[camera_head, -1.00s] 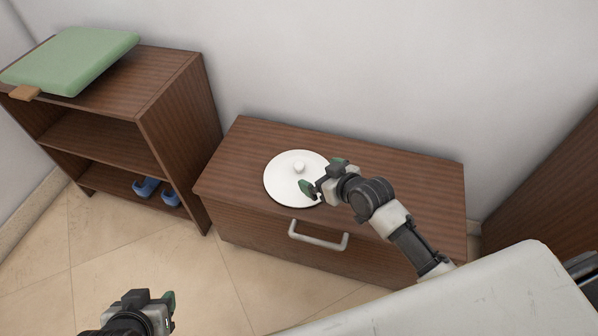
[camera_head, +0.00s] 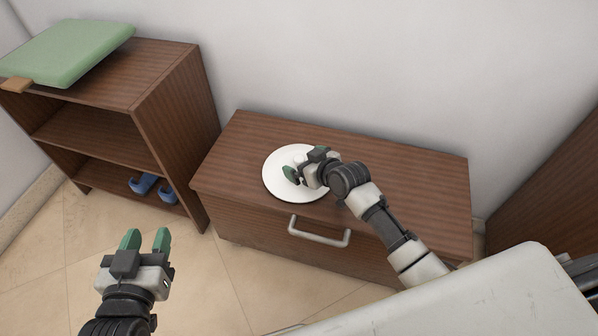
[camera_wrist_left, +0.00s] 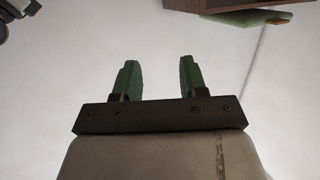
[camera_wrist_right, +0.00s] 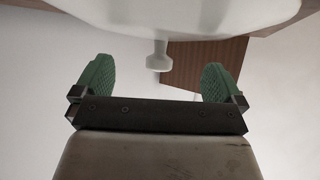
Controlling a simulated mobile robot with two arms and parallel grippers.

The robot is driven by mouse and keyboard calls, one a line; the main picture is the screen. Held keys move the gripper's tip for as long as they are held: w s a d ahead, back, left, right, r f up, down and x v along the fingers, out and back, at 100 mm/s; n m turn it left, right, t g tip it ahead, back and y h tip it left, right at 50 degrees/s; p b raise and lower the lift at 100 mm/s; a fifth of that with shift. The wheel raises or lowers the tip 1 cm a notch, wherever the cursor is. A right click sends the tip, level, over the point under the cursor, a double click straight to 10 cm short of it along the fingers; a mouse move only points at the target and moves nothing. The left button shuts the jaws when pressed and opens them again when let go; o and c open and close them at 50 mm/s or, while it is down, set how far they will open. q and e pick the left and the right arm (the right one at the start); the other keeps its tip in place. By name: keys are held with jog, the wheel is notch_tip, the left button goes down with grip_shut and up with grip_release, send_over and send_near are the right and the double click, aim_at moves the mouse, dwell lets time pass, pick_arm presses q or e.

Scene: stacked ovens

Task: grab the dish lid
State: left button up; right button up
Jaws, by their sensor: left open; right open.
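The white round dish lid (camera_head: 284,187) lies on top of the low wooden cabinet. My right gripper (camera_head: 304,168) is open and over the lid in the head view, hiding part of the lid and most of the knob. No finger visibly closes on the knob. My left gripper (camera_head: 146,240) is open and empty above the floor at lower left, well away from the lid.
The low cabinet (camera_head: 400,175) has a drawer with a white handle (camera_head: 319,232). A wooden shelf unit (camera_head: 178,125) stands at left with a green cushion-like item (camera_head: 65,52) on top and blue shoes (camera_head: 150,186) inside. A white surface (camera_head: 470,290) fills the lower right.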

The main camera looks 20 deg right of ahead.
aim_at(293, 156)
jog(key=shift+b+x, duration=0.5)
jog(key=shift+x, duration=0.6)
jog(key=shift+w+a+f, duration=0.1)
jog(key=shift+w+f, duration=0.1)
jog(key=shift+w, duration=0.1)
pick_arm(q)
jog(key=r+t, duration=0.2)
jog(key=r, duration=0.1)
jog(key=d+r+t+h, duration=0.1)
jog(key=t, duration=0.1)
jog(key=shift+w+r, duration=0.25)
pick_arm(e)
jog(key=shift+s+f, duration=0.15)
grip_shut()
